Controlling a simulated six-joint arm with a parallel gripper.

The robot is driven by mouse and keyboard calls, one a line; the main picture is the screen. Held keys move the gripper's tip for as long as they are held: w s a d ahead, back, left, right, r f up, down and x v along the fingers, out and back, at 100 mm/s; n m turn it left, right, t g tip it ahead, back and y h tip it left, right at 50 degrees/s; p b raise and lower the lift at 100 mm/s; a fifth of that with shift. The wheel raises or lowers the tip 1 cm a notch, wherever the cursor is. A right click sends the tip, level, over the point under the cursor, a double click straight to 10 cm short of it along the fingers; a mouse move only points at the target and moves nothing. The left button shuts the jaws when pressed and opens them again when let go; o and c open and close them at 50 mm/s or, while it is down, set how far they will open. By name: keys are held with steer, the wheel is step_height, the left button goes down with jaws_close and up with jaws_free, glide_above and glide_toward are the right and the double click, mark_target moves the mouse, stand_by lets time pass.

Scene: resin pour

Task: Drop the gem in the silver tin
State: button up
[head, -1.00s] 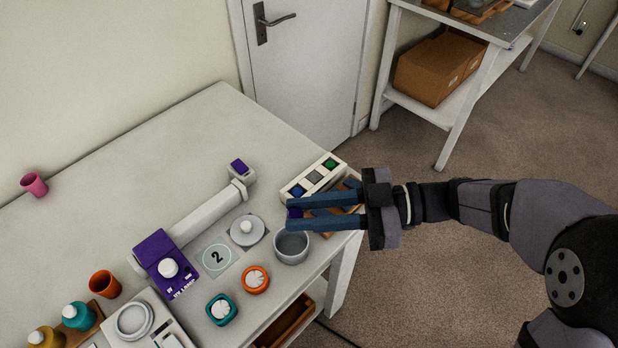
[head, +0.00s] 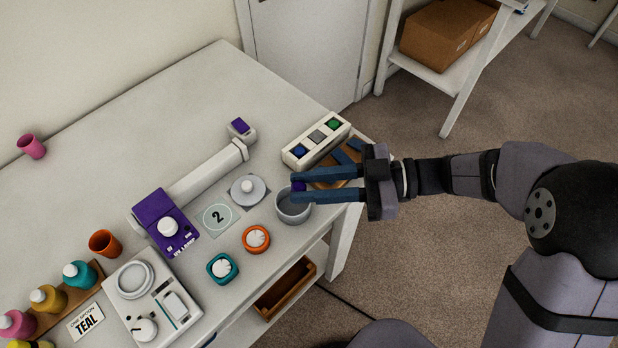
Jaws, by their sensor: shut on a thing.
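The silver tin (head: 292,216) is a small open grey pot near the front right edge of the white table. My gripper (head: 294,187) reaches in from the right with its long blue fingers. It is shut on a small purple gem (head: 298,186) at the fingertips. The gem and fingertips appear over the back part of the tin's mouth. The lower finger covers part of the rim, and the height above the tin is hard to tell.
A white box with blue, grey and green squares (head: 316,139) stands behind my fingers, with a wooden tray (head: 335,178) beside it.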

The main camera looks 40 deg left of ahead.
steer(key=shift+f, duration=0.25)
steer(key=o, duration=1.1)
steer(key=b+v, duration=0.2)
steer(key=v, duration=0.5)
steer(key=shift+d+b, duration=0.15)
steer(key=shift+b, duration=0.15)
